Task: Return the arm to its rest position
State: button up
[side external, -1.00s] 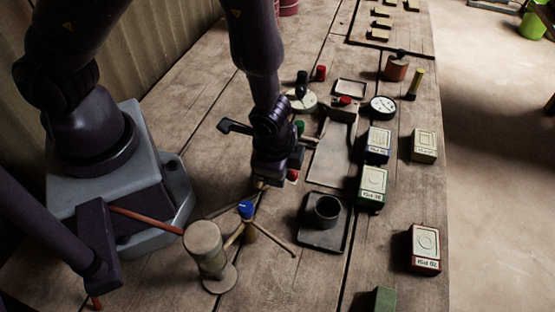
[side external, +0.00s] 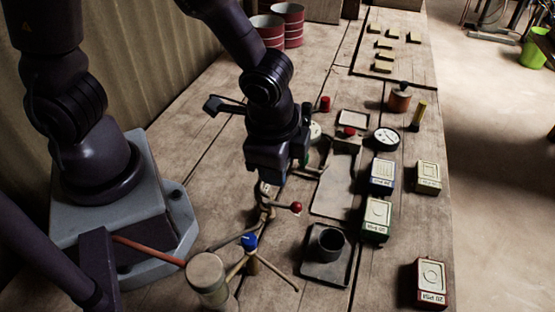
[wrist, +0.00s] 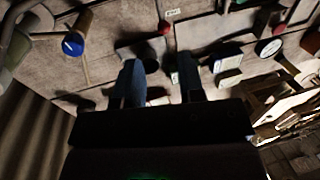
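My gripper (side external: 268,186) hangs over the bench, left of the flat grey plate (side external: 335,190). In the wrist view its two fingers (wrist: 159,62) stand apart with nothing held between them. In the side view the fingertips are small and partly dark. A red ball knob (side external: 297,208) on a thin lever shows below and to the right of the gripper, apart from it. My arm is bent, reaching from its grey base over the bench.
A blue-topped tripod (side external: 249,241) and a round-topped stand (side external: 206,272) stand near the front. A black cup (side external: 331,240) sits on a dark tray. Labelled boxes (side external: 376,219), a dial gauge (side external: 386,138) and yellow tiles (side external: 383,67) lie right and behind. Red tins (side external: 288,24) stand at the back.

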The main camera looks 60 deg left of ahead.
jog(key=shift+s, duration=0.1)
jog(key=s+a+r+n+t, duration=0.2)
jog(key=a+r+n, duration=0.2)
jog(key=r, duration=0.5)
jog(key=s+a+r+n+t+h, duration=0.1)
jog(key=s+a+r+n+t, duration=0.1)
jog(key=a+r+n, duration=0.3)
notch_tip(320, 180, up, 5)
jog(key=shift+s+a+f+h, duration=0.2)
jog(key=shift+s+a+h, duration=0.1)
jog(key=shift+s+a, duration=0.7)
